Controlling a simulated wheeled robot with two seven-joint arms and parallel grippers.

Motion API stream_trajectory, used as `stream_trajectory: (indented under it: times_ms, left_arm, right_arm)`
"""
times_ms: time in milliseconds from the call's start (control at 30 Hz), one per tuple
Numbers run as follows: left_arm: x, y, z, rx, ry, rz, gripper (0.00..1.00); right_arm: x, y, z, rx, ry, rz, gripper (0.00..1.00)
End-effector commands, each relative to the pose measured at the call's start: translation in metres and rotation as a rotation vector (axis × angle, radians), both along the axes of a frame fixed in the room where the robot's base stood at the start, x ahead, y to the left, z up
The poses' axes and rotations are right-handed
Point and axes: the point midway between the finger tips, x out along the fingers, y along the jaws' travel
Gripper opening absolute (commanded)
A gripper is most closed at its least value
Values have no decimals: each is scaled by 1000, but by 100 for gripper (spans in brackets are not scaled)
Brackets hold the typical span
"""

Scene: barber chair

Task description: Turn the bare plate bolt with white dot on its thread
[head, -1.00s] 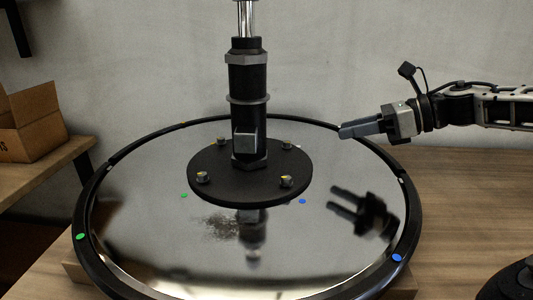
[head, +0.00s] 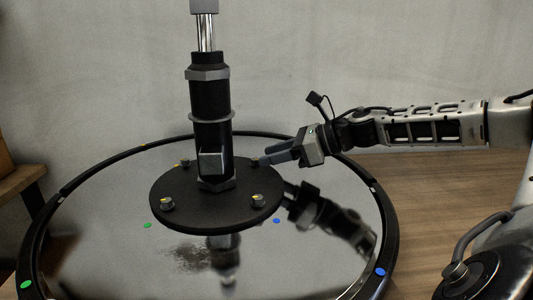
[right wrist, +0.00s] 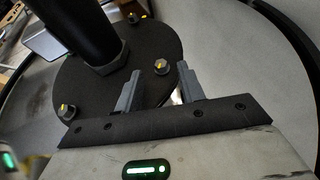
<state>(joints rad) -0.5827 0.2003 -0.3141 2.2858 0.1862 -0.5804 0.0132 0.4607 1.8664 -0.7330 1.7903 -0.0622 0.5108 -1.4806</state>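A round black plate (head: 216,213) sits at the foot of a black column (head: 211,110) and carries several grey hex bolts with yellowish marks. Two front bolts show, a left one (head: 168,203) and a right one (head: 252,201); a back-left bolt (head: 186,163) shows too. My right gripper (head: 268,158) is low over the plate's back-right edge. In the right wrist view its fingers are open, and one bolt (right wrist: 160,67) appears between the fingertips, with no visible contact. I cannot make out a white dot on any thread. My left gripper is out of view.
The plate stands on a large glossy disc with a black rim (head: 388,235) and green and blue dots, reflecting my arm. The disc rests on a wooden table (head: 440,190). The column rises close left of my gripper.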

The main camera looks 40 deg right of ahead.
Motion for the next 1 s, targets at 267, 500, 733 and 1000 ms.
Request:
stream_trajectory:
  times_ms: [267, 500, 733, 1000]
  left_arm:
    - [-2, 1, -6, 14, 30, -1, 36]
    - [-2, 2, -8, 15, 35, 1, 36]
    - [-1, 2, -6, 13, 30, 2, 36]
    - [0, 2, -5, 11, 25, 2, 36]
  right_arm:
    - [15, 9, -7, 0, 0, -1, 39]
    - [16, 9, -8, 0, -1, -3, 39]
    - [16, 9, -7, -1, 0, -2, 0]
    - [16, 10, -7, -1, -1, -17, 0]
